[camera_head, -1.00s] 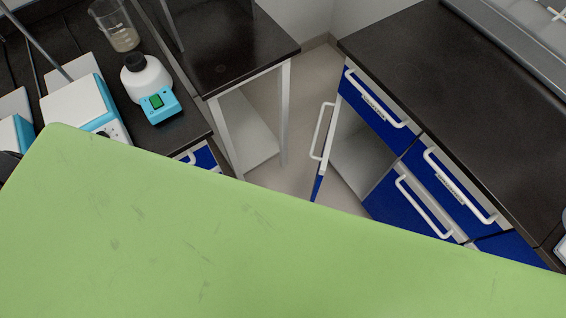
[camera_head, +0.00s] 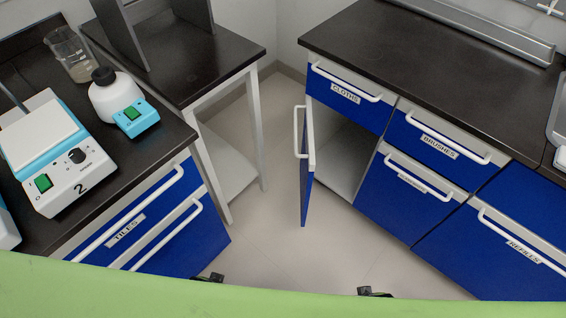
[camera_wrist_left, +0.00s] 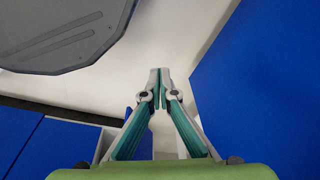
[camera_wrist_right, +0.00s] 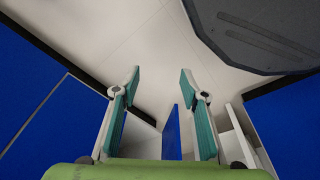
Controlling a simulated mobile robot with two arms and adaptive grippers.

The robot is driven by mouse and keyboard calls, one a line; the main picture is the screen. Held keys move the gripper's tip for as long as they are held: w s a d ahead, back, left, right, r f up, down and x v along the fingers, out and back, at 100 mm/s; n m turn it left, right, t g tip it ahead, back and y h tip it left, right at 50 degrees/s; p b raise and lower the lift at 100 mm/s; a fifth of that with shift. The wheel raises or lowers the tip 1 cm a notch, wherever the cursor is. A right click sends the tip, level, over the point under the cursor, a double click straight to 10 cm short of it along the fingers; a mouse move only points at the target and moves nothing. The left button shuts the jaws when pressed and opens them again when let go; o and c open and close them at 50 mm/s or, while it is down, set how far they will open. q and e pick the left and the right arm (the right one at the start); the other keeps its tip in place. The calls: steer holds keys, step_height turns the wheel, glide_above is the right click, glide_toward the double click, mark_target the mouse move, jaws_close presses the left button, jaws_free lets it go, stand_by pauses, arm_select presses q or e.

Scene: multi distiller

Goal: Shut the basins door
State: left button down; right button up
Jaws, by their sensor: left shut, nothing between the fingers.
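A blue door (camera_head: 306,185) with a white handle (camera_head: 300,130) stands swung open, nearly edge-on, below the drawer labelled CLOTHS in the head view. Its own label is not visible. The cabinet behind it shows a bare pale interior (camera_head: 345,150). In the right wrist view, a narrow blue panel, likely this door (camera_wrist_right: 172,135), shows beyond the fingers. My right gripper (camera_wrist_right: 161,78) is open and empty, apart from that panel. My left gripper (camera_wrist_left: 160,74) is shut with nothing in it, apart from the blue fronts around it. The head view does not clearly show either gripper.
Closed BRUSHES (camera_head: 440,140) and REFILLS (camera_head: 520,245) fronts stand right of the open cabinet. A TILES drawer unit (camera_head: 140,230) is at left, under a hotplate (camera_head: 50,150) and small devices. A white-legged table (camera_head: 225,130) stands behind. The floor (camera_head: 280,235) between is clear.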

arm_select(q)
steer(key=w+d+r+n+t+h+b, duration=0.2)
steer(key=w+d+r+t+h+b, duration=0.2)
steer(key=w+d+r+h+b, duration=0.75)
steer(key=w+a+r+n+t+y, duration=0.1)
steer(key=w+r+n+t, duration=0.25)
steer(key=w+r, duration=0.45)
steer(key=w+a+r+n+t, duration=0.1)
steer(key=w+r+n+t, duration=0.3)
steer(key=w, duration=0.9)
steer(key=w+d+f+n+g, duration=0.1)
steer(key=w+d, duration=0.5)
steer(key=w, duration=0.1)
steer(key=shift+d+f+b, duration=0.25)
steer(key=shift+f+b, duration=0.05)
steer(key=shift+b, duration=0.15)
arm_select(e)
steer(key=w+r+t, duration=0.1)
steer(key=w+r, duration=0.3)
steer(key=r, duration=0.5)
steer(key=shift+a, duration=0.2)
arm_select(q)
steer(key=shift+d, duration=0.1)
arm_select(e)
steer(key=shift+r, duration=0.1)
